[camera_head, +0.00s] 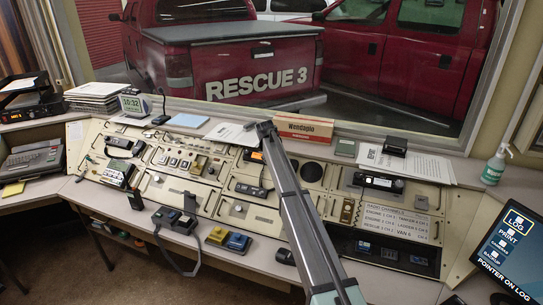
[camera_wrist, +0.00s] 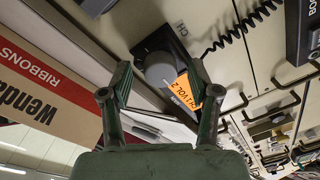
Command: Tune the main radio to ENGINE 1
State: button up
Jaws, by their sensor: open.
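In the wrist view a dark radio unit (camera_wrist: 150,44) has a grey round knob (camera_wrist: 158,72) and a lit orange display (camera_wrist: 184,90). In the head view a small orange display (camera_head: 257,157) shows beside my arm, which hides part of that unit. A channel card (camera_head: 395,222) lists ENGINE 1, but its channel number is too small to read surely.
A red-and-white ribbons box (camera_head: 304,127) stands on the ledge close to my arm, and fills the left of the wrist view (camera_wrist: 50,85). A coiled cord (camera_wrist: 240,18) runs near the radio. Several other handsets and panels cover the console. A monitor (camera_head: 507,248) stands at right.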

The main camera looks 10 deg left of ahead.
jog(key=c, duration=1.2)
jog(key=shift+o, duration=0.2)
